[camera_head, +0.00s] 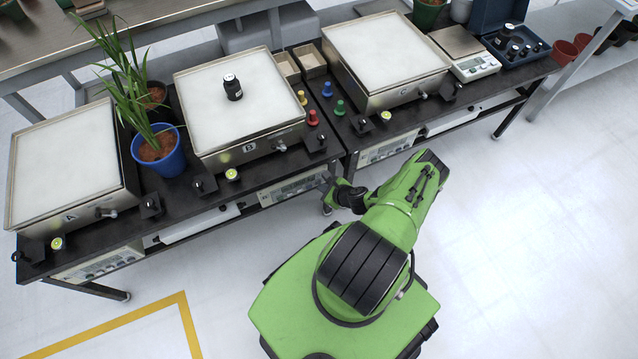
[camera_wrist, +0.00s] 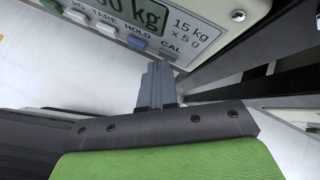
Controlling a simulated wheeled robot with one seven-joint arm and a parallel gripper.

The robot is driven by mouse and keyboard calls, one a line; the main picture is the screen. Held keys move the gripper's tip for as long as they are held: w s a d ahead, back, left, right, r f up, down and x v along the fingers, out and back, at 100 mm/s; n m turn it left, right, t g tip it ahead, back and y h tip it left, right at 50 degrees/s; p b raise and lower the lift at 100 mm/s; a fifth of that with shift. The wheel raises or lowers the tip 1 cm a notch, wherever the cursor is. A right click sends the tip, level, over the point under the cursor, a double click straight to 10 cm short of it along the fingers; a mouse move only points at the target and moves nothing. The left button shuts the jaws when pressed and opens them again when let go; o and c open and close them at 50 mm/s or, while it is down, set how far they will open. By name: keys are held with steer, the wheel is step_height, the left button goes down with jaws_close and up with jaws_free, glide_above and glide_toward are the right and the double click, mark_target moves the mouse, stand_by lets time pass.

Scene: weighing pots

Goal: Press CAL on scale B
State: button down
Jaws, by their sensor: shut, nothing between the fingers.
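Scale B (camera_head: 196,112) is a steel platform with a pale top, marked "B" on its front edge. A black weight (camera_head: 232,87) stands on it. Its indicator panel (camera_head: 283,192) sits under the bench edge. In the wrist view the panel (camera_wrist: 225,12) shows a display and buttons labelled TARE, HOLD and CAL.
Scale A (camera_head: 62,160) is at the left and scale C (camera_head: 385,50) at the right. A plant in a blue pot (camera_head: 160,150) stands between A and B. Coloured weights (camera_head: 312,118) stand between B and C. The floor in front is clear.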

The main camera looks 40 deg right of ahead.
steer(key=shift+s+a, duration=0.25)
steer(key=shift+s, duration=0.55)
steer(key=s+p, duration=0.1)
steer(key=s, duration=0.1)
steer(key=s+a, duration=0.1)
steer(key=s, duration=0.1)
steer(key=shift+s+a+p, duration=0.2)
steer(key=shift+s+p, duration=0.15)
steer(key=shift+s, duration=0.05)
stand_by(0.5)
